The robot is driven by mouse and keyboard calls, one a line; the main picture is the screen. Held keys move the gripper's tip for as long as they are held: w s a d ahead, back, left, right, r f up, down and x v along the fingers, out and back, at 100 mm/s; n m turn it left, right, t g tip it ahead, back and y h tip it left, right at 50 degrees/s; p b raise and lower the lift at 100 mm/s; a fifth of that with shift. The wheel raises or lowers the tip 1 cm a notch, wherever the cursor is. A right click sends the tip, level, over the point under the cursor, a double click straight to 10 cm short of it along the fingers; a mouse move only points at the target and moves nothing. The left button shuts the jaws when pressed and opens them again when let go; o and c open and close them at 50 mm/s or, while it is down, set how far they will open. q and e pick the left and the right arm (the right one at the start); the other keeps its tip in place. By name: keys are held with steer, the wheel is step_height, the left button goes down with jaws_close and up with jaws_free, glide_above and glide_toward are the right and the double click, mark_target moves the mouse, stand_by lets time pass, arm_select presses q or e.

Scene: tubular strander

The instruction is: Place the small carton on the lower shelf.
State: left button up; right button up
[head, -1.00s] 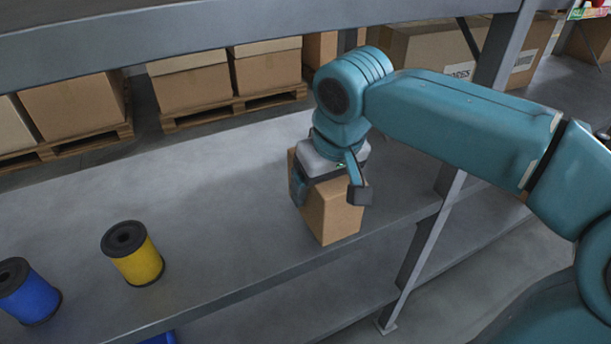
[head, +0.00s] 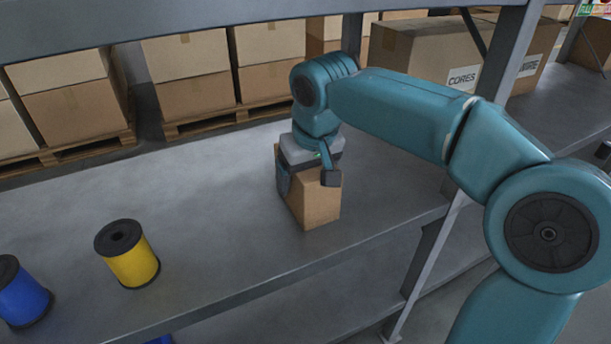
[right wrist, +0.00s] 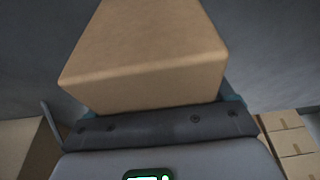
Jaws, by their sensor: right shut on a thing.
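The small carton (head: 318,204) is a plain brown box in the head view, at the grey shelf (head: 215,215) near its front edge. My right gripper (head: 306,180) comes down on it from above and is shut on its sides. In the right wrist view the carton (right wrist: 150,55) fills the space between the fingers. I cannot tell whether its bottom touches the shelf. A lower shelf (head: 330,290) shows under the front edge, grey and mostly bare. My left gripper is not in view.
A yellow spool (head: 128,254) and a blue spool (head: 22,292) stand on the same shelf to the left. A slanted grey post (head: 430,255) rises right of the carton. A shelf beam (head: 200,25) crosses above. Large cartons (head: 190,75) on pallets stand behind.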

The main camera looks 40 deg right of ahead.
steer(key=o, duration=1.4)
steer(key=shift+r+p, duration=0.3)
steer(key=shift+r, duration=0.05)
steer(key=p+v, duration=0.3)
steer(key=v, duration=0.2)
steer(key=shift+s+r, duration=0.15)
steer(key=shift+r, duration=0.25)
steer(key=s+a, duration=0.1)
steer(key=s, duration=0.2)
steer(key=s+a+f, duration=0.1)
steer(key=s, duration=0.3)
steer(key=s+a+p, duration=0.1)
steer(key=s, duration=0.3)
steer(key=shift+s+a+f, duration=0.1)
steer(key=shift+a+f, duration=0.05)
steer(key=shift+a, duration=0.2)
steer(key=shift+s, duration=0.1)
